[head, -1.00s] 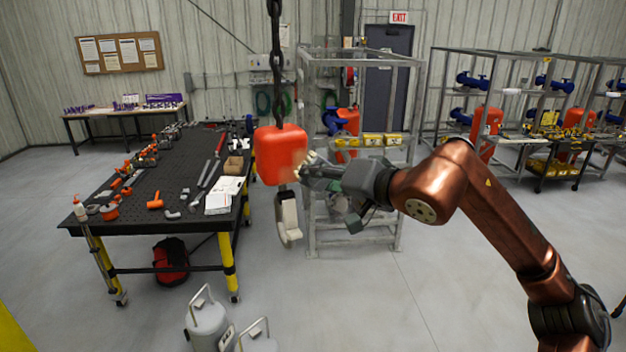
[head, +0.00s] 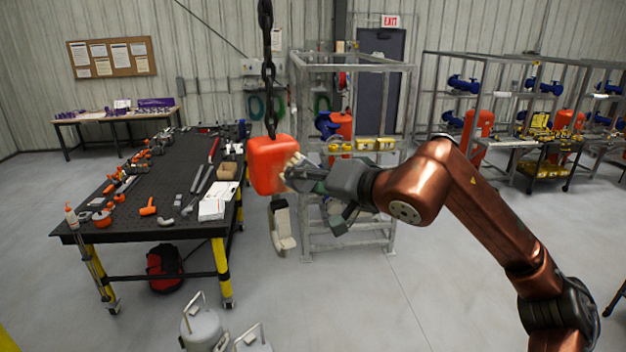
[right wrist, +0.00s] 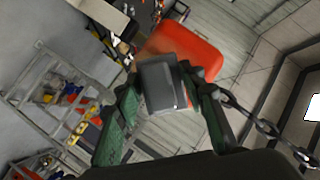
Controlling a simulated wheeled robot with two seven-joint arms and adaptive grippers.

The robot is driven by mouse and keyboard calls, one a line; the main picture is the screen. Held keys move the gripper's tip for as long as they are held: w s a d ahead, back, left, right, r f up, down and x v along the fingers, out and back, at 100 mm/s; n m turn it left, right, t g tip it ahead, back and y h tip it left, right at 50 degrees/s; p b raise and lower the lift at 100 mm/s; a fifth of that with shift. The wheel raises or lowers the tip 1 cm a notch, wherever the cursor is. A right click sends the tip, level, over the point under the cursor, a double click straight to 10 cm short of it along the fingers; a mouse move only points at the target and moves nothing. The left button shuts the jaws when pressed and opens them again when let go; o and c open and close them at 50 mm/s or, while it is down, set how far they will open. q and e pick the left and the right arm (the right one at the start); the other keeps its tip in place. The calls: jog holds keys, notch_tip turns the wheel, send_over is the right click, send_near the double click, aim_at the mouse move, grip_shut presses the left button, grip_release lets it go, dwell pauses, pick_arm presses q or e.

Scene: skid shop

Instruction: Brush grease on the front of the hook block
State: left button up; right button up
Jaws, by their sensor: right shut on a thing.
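The hook block (head: 267,165) is a rounded orange-red body hanging from a dark chain (head: 268,85), with a pale grey hook (head: 282,228) below it. My right gripper (head: 307,176) is at the block's right side. It is shut on the brush, whose pale bristle end (head: 294,166) is at or very near the block's right part; exact contact is unclear. In the right wrist view a dark grey boxy piece (right wrist: 163,86) sits between the green fingers, with the orange-red block (right wrist: 190,50) behind it. Grease cannot be made out clearly. My left gripper is not in view.
A black perforated workbench (head: 150,190) with several tools stands at the left. Grey canisters (head: 203,325) stand on the floor in front. A grey metal frame (head: 350,235) stands behind the block. Open floor lies at the lower right.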

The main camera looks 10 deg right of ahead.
jog(key=shift+s+a+r, duration=1.2)
jog(key=shift+s+a, duration=0.2)
jog(key=shift+a, duration=2.85)
jog(key=shift+w+d+p, duration=0.25)
jog(key=shift+w+d, duration=0.3)
jog(key=shift+d, duration=1.15)
jog(key=shift+w+d+p, duration=0.25)
jog(key=shift+w+d, duration=0.35)
jog(key=shift+d, duration=1.15)
jog(key=shift+w+d+p, duration=0.25)
jog(key=shift+w+d, duration=0.3)
jog(key=shift+d, duration=1.15)
jog(key=shift+s, duration=0.15)
jog(key=shift+s+d+f+b, duration=0.1)
jog(key=shift+s+d+b, duration=0.05)
jog(key=shift+s+b, duration=0.3)
jog(key=s+d+b, duration=0.2)
jog(key=s, duration=0.5)
jog(key=shift+s+d, duration=0.2)
jog(key=shift+s, duration=0.05)
